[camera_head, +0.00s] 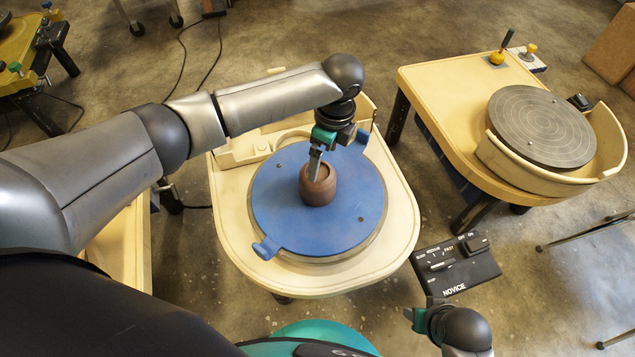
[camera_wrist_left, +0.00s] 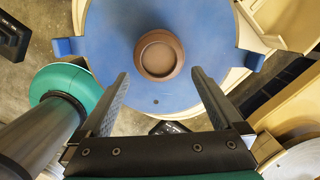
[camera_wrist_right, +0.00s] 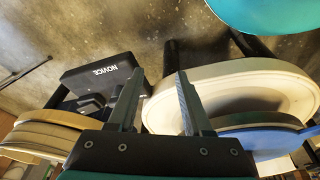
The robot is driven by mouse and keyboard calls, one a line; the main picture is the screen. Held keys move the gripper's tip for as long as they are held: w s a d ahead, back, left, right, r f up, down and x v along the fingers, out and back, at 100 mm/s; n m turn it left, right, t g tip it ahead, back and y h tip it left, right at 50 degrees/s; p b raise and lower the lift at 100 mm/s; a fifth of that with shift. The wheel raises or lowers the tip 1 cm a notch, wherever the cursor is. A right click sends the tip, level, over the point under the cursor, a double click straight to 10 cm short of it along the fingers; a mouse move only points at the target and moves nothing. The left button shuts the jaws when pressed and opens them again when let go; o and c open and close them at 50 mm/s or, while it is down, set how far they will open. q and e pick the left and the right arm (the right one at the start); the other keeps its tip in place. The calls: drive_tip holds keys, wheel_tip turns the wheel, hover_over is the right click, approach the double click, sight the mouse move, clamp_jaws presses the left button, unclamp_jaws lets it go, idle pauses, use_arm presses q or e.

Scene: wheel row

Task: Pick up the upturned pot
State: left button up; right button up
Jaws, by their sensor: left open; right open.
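The upturned pot (camera_head: 318,187) is small, round and reddish brown. It sits near the middle of the blue disc (camera_head: 290,215) on the wheel. In the left wrist view the pot (camera_wrist_left: 159,55) shows its round base with a raised ring, just beyond the fingertips. My left gripper (camera_head: 316,168) is open above the pot, and its fingers partly cover it in the head view. In its wrist view the left gripper (camera_wrist_left: 159,82) has nothing between its fingers. My right gripper (camera_wrist_right: 158,80) is open and empty, low at the right, away from the pot.
The cream wheel table (camera_head: 395,235) surrounds the disc. A black pedal box marked NOVICE (camera_head: 455,265) lies on the floor at its right. A second wheel table (camera_head: 450,95) with a grey disc (camera_head: 542,125) stands at the right.

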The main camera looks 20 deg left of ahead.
sight(317, 182)
use_arm(q)
drive_tip(key=shift+a+f+b, duration=0.15)
drive_tip(key=shift+f+b, duration=0.25)
drive_tip(key=shift+f, duration=0.2)
drive_tip(key=f+b, duration=0.2)
drive_tip(key=f, duration=0.1)
drive_tip(key=shift+a, duration=0.35)
drive_tip(key=shift+f+b, duration=0.35)
drive_tip(key=shift+f, duration=0.1)
use_arm(e)
wheel_tip(317, 182, up, 7)
drive_tip(key=w+t, duration=0.1)
drive_tip(key=shift+w+r, duration=0.2)
drive_tip(key=shift+w, duration=0.15)
use_arm(q)
drive_tip(key=shift+c, duration=0.2)
use_arm(e)
drive_tip(key=shift+a, duration=0.1)
use_arm(q)
clamp_jaws()
drive_tip(key=shift+w+r, duration=0.1)
drive_tip(key=shift+r, duration=0.05)
